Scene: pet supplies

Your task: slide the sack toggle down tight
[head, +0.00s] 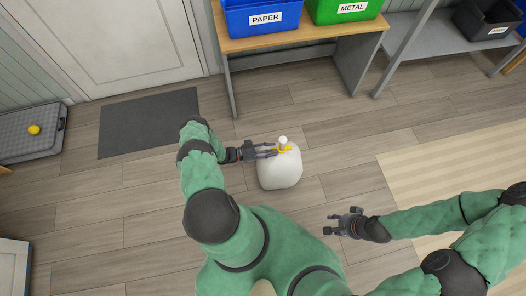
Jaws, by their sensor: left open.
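A white sack (280,172) stands upright on the wooden floor in the middle of the head view. A yellow toggle (287,149) sits at its neck, with the white gathered top (283,140) sticking up above it. My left gripper (273,150) reaches in from the left at the height of the toggle. It is open, with its fingertips right beside the toggle; I cannot tell whether they touch it. My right gripper (331,223) is below and to the right of the sack, apart from it, and looks open and empty.
A wooden bench (300,38) with a blue PAPER bin (262,17) and a green METAL bin (345,8) stands behind. A dark mat (148,122) lies left, a grey pet bed (25,135) with a yellow ball (34,130) further left. Floor around the sack is clear.

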